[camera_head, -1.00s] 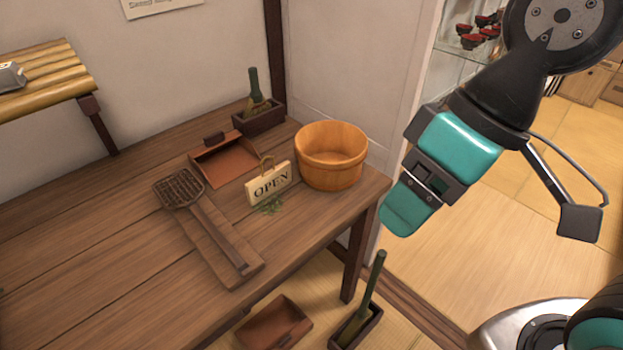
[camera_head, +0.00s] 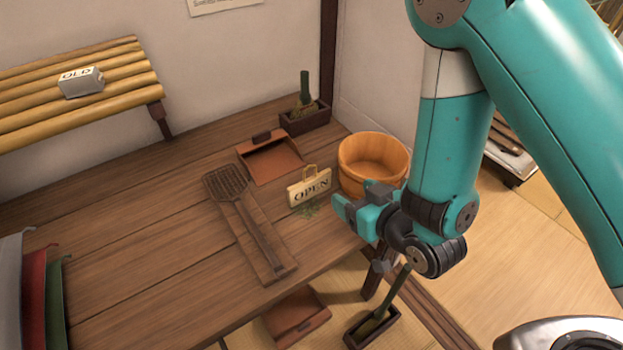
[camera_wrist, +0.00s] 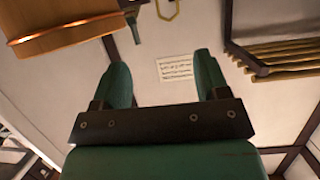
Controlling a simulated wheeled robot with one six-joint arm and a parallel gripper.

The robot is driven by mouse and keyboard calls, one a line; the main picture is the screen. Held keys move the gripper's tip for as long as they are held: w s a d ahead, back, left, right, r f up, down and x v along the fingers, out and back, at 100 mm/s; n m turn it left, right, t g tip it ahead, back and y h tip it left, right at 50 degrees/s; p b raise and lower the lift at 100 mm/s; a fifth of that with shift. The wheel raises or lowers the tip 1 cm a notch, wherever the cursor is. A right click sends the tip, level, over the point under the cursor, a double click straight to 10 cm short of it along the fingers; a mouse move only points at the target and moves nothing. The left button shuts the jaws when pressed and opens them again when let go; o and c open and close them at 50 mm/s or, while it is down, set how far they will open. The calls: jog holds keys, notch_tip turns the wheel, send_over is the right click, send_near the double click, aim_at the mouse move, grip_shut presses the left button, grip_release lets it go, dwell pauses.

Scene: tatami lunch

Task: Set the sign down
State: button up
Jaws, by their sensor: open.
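The sign (camera_head: 309,187) is a small cream board reading OPEN with a loop handle on top. A yellowish loop (camera_wrist: 168,8), seemingly the sign's handle, shows at the top of that view.
The wooden tub (camera_head: 372,160) stands close behind my gripper. A dustpan (camera_head: 270,160), a brush in a box (camera_head: 304,110) and a grill scoop on a board (camera_head: 250,225) lie nearby. A bamboo shelf (camera_head: 80,95) holds a small block marked OLD (camera_head: 80,83). The table's left middle is clear.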

aim_at(310, 182)
notch_tip(310, 182, down, 2)
jog(key=w+a+b, duration=0.3)
jog(key=b, duration=0.8)
jog(key=shift+m+h, duration=0.7)
jog(key=shift+h, duration=0.1)
jog(key=d+f, duration=0.2)
jog(key=d+f+b, duration=0.1)
jog(key=f, duration=0.2)
jog(key=d+f+b, duration=0.1)
jog(key=d+f, duration=0.1)
jog(key=shift+w+d+f, duration=0.1)
jog(key=shift+d+f, duration=0.15)
jog(key=shift+d, duration=0.05)
jog(key=a+r+n+y, duration=0.2)
jog(key=a+r, duration=0.6)
jog(key=shift+w+d+p+x, duration=0.2)
jog(key=shift+d+x, duration=0.05)
jog(key=shift+x, duration=1.65)
jog(key=shift+w+d+p+x, duration=0.15)
jog(key=shift+d+p+x, duration=0.1)
jog(key=shift+x, duration=1.65)
jog(key=shift+w+d+p+x, duration=0.15)
jog(key=shift+w+d+x, duration=0.1)
jog(key=shift+x, duration=1.65)
jog(key=shift+s+r, duration=0.1)
grip_shut()
